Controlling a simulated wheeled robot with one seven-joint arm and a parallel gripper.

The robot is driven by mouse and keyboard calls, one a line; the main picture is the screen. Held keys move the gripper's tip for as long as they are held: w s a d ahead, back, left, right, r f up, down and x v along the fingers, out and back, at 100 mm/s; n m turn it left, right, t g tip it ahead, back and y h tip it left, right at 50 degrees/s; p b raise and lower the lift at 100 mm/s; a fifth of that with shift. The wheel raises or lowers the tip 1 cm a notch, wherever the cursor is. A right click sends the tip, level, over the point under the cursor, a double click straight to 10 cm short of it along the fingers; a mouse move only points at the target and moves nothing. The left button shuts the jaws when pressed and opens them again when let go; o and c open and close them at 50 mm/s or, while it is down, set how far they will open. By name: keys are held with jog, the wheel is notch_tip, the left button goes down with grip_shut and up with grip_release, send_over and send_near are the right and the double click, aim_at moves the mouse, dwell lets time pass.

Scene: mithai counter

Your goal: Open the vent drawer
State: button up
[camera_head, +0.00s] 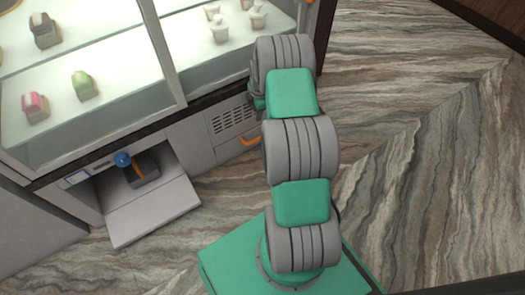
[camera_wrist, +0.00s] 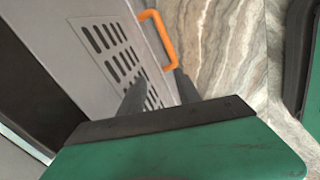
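The vent drawer (camera_head: 223,131) is a grey front with a dark slotted grille, low in the counter, and looks flush with it. Its orange handle (camera_head: 251,141) sits below the grille. The wrist view shows the grille (camera_wrist: 112,50) and the orange bar handle (camera_wrist: 160,38) up close. My gripper (camera_wrist: 160,92) shows two dark fingers spread apart with nothing between them. The fingers point toward the drawer front, with the handle ahead of them and apart from them. In the head view my arm hides most of the gripper.
Left of the drawer, a grey flap (camera_head: 152,212) is folded down before an open compartment holding a dark object (camera_head: 142,172) with an orange strip. A blue knob (camera_head: 122,159) is above it. A glass case with sweets (camera_head: 84,85) tops the counter. The marbled floor (camera_head: 420,150) at right is clear.

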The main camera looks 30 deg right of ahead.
jog(key=d+f+b, duration=0.1)
jog(key=f+b, duration=0.1)
jog(key=f, duration=0.4)
jog(key=d+f+n+b, duration=0.1)
jog(key=f, duration=0.6)
jog(key=d+f+n+b, duration=0.1)
jog(key=f+b, duration=0.1)
jog(key=f, duration=0.4)
jog(key=shift+w+d+f+b, duration=0.2)
jog(key=shift+w+f+b, duration=0.1)
jog(key=shift+f, duration=0.05)
grip_shut()
